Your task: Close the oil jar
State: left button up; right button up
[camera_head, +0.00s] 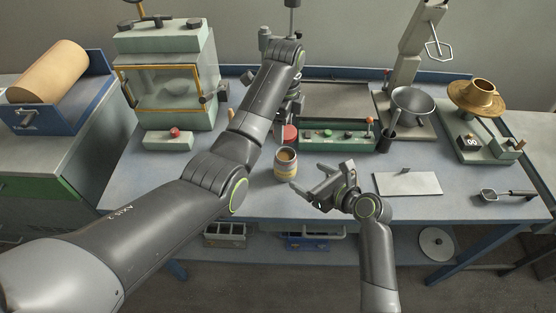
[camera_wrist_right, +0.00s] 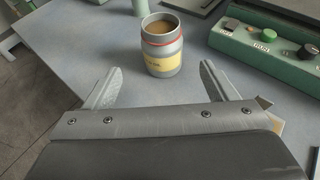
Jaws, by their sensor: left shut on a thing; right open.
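The oil jar (camera_head: 286,165) stands upright and open on the bench near its front edge. In the right wrist view the jar (camera_wrist_right: 162,57) is grey with a yellow label, a red ring below its mouth and brown oil inside. My left gripper (camera_head: 289,119) is behind the jar, partly hidden by its own arm. It is shut on a red round lid (camera_head: 290,133), which shows just behind the jar, apart from its mouth. My right gripper (camera_head: 308,177) is open and empty, just right of the jar. Its fingers point toward the jar without closing on it.
A green control box (camera_head: 337,136) stands behind and right of the jar. A glass-fronted cabinet (camera_head: 170,85) and a small box with a red button (camera_head: 168,140) are left. A white plate (camera_head: 408,184) lies right. Bare bench lies left of the jar.

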pick_arm(q)
jog(key=shift+s+d+r, duration=0.2)
jog(key=shift+s+d, duration=0.1)
jog(key=shift+s, duration=0.1)
jog(key=shift+w+a+f, duration=0.1)
jog(key=shift+w, duration=0.05)
pick_arm(e)
jog(key=x, duration=1.1)
jog(key=shift+w+a, duration=0.2)
jog(key=shift+f, duration=0.1)
jog(key=c, duration=1.3)
pick_arm(q)
send_over(283, 157)
jog(key=shift+f, duration=2.5)
